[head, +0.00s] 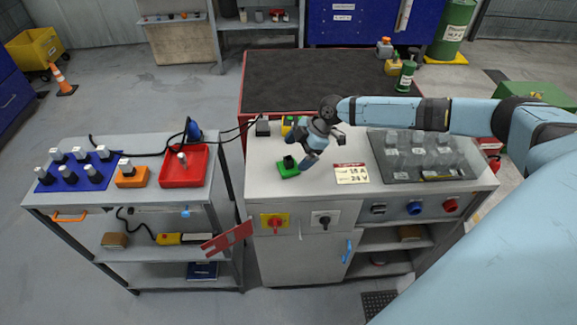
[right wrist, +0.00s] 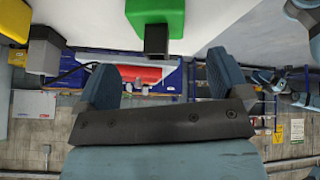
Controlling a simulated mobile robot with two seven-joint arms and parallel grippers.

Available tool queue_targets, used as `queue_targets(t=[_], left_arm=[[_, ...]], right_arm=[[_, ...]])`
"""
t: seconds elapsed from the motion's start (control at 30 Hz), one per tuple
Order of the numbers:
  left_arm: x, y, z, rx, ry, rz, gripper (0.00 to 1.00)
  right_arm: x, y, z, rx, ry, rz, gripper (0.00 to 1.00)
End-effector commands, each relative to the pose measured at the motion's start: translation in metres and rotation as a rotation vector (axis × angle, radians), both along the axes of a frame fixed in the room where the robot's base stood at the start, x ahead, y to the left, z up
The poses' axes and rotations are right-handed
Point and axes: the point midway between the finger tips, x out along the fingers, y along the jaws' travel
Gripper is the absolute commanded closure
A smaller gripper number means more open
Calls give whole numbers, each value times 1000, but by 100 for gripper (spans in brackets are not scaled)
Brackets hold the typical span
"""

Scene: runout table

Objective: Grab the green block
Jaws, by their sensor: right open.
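A green block (head: 289,171) with a black upright part on top sits on the white table section, near its left front. It also shows in the right wrist view (right wrist: 157,15), at the top, with its dark peg pointing down in the picture. My right gripper (head: 300,148) is open and empty, just behind and to the right of the block and apart from it. In the right wrist view its blue fingers (right wrist: 165,80) stand wide apart with nothing between them, and the block lies beyond them. My left gripper is not in view.
A grey block with a yellow part (right wrist: 38,45) is close by. A black block (head: 263,128) stands at the back left. A label card (head: 351,173) and a grey tray of clear containers (head: 376,165) lie to the right. A side cart holds a red tray (head: 199,178).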

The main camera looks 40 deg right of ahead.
Motion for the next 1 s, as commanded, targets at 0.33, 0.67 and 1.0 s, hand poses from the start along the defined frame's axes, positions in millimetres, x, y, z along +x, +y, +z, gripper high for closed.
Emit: queue_targets(t=[0.33,0.67,1.0], left_arm=[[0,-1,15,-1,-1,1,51],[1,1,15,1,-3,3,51],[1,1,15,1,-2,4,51]], right_arm=[[10,22,-38,0,1,0,6],[11,24,-44,0,0,-1,13],[11,24,-44,0,0,-1,62]])
